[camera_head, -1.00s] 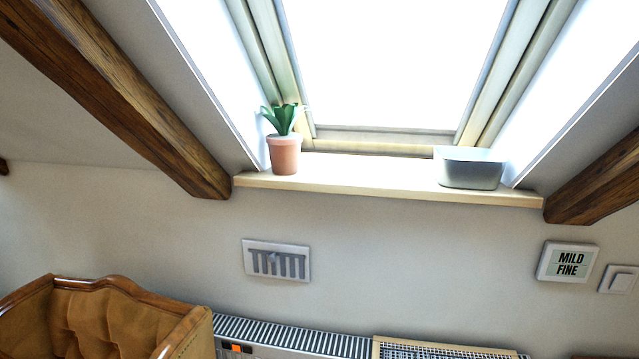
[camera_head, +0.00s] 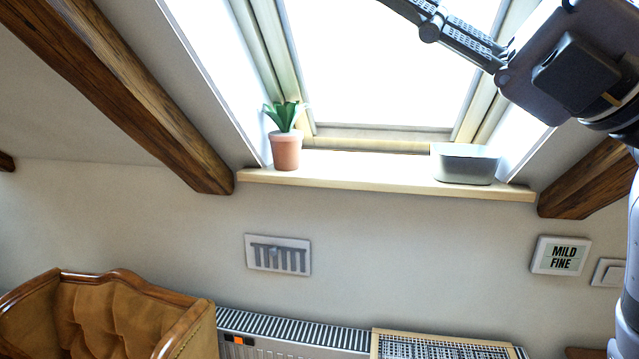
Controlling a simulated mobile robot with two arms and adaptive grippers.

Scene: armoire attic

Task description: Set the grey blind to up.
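The skylight window (camera_head: 385,62) is washed out in bright white, and I cannot make out a separate grey blind in its pane. A pale bar (camera_head: 383,132) runs along the bottom of the window frame. My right gripper (camera_head: 442,28) reaches in from the upper right, in front of the window's upper right part. One dark jointed finger shows and runs out of the top edge, so its opening cannot be judged. I see nothing held in it. My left gripper is not in view.
On the sill (camera_head: 370,180) stand a potted plant (camera_head: 286,152) and a grey tub (camera_head: 466,165). Wooden beams (camera_head: 130,100) flank the window.

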